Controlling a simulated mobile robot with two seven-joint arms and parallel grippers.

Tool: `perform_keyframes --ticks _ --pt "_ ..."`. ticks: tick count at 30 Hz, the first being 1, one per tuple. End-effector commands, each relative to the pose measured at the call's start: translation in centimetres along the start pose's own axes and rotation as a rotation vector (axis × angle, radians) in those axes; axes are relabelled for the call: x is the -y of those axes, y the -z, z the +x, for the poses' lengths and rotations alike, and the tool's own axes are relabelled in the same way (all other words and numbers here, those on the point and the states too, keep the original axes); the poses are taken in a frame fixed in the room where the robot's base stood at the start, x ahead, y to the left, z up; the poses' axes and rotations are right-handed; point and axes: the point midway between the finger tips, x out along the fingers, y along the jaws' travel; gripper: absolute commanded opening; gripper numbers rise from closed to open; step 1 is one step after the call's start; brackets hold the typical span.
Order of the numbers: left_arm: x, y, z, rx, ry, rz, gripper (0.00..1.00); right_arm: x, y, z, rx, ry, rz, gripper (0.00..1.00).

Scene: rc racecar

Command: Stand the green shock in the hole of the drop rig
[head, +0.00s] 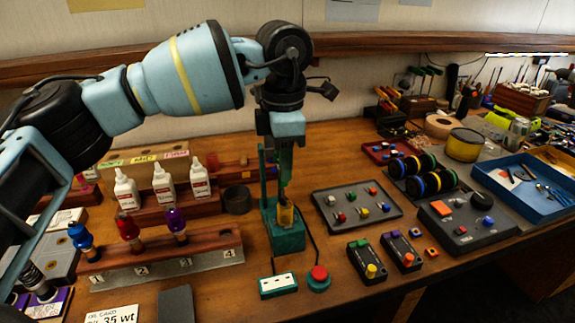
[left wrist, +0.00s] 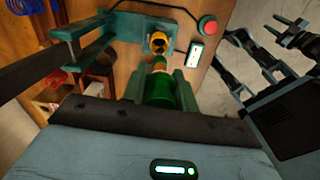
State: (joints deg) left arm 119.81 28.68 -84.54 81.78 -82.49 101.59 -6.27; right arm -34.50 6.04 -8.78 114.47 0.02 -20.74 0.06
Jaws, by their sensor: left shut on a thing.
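My left gripper (head: 285,160) points down above the drop rig and is shut on the green shock (left wrist: 162,92). In the head view the fingers mostly hide the shock. The drop rig has a teal base (head: 286,240), an upright post at its left and a yellow cup (head: 286,215). In the left wrist view the shock's narrow end points at the dark hole in the yellow cup (left wrist: 158,42). The shock's end looks close to the cup's mouth; I cannot tell whether it touches or has entered.
A white box (head: 278,286) and a red button (head: 319,275) stand in front of the rig. A numbered rack (head: 160,262) with blue, red and purple shocks is at left, white bottles (head: 164,188) behind it. A grey tray (head: 356,207) lies to the right.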

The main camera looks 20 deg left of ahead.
Motion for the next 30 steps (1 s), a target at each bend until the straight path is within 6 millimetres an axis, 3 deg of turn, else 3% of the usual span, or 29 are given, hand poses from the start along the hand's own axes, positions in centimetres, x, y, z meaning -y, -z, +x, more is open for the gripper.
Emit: perform_keyframes --ticks 6,23,30 --pt "-0.2 -0.4 0.5 0.005 -0.003 -0.086 0.06 0.0 -0.6 0.4 0.009 0.002 0.0 0.36" --pt "-0.1 -0.4 0.4 0.006 -0.006 -0.081 0.06 -0.1 0.1 0.1 -0.001 0.001 -0.006 0.36" --pt "-0.1 -0.4 2.6 0.002 -0.003 -0.08 0.06 0.0 -0.9 -0.1 0.018 0.003 -0.004 0.36"
